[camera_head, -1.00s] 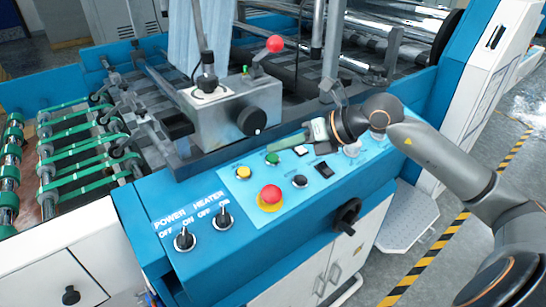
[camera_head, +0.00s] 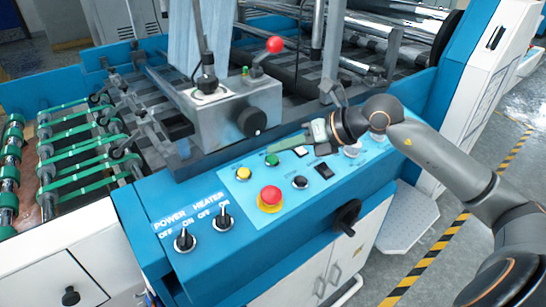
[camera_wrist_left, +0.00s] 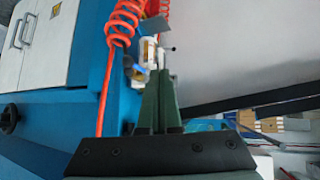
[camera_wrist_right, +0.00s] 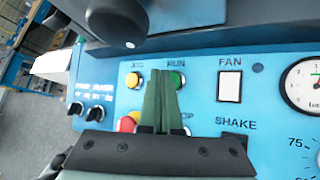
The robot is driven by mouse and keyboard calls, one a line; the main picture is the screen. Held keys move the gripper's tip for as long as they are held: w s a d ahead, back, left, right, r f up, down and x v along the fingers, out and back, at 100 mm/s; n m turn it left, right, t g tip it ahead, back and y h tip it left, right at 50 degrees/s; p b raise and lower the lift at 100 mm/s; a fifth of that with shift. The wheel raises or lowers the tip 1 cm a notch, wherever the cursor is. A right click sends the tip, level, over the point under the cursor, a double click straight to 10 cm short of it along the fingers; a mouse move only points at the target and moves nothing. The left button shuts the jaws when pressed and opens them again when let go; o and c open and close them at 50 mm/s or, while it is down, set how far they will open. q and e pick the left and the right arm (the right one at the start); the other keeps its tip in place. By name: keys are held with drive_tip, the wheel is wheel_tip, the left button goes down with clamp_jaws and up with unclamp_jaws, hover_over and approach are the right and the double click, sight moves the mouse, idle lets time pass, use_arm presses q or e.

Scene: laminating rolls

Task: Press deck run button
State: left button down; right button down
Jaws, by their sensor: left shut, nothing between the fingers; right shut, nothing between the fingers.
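The green RUN button (camera_head: 272,159) sits on the light blue control panel, right of a yellow button (camera_head: 243,173). My right gripper (camera_head: 270,149) is shut and empty, its green fingers reaching left over the panel with the tips close to the green button. In the right wrist view the RUN button (camera_wrist_right: 178,80) shows just right of the fingertips (camera_wrist_right: 162,76), partly hidden by them. I cannot tell whether they touch. My left gripper (camera_wrist_left: 158,75) shows only in the left wrist view, shut and empty, near orange coiled hose and blue machine sides.
A red emergency stop (camera_head: 270,197) stands in front of the yellow and green buttons. A white FAN switch (camera_wrist_right: 230,86) and a gauge (camera_wrist_right: 304,84) lie to the right. A grey metal box with a black knob (camera_head: 252,122) overhangs the panel's back edge.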

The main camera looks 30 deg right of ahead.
idle(0.7)
drive_tip(key=shift+w+f+b, duration=0.1)
drive_tip(key=shift+f+b, duration=0.35)
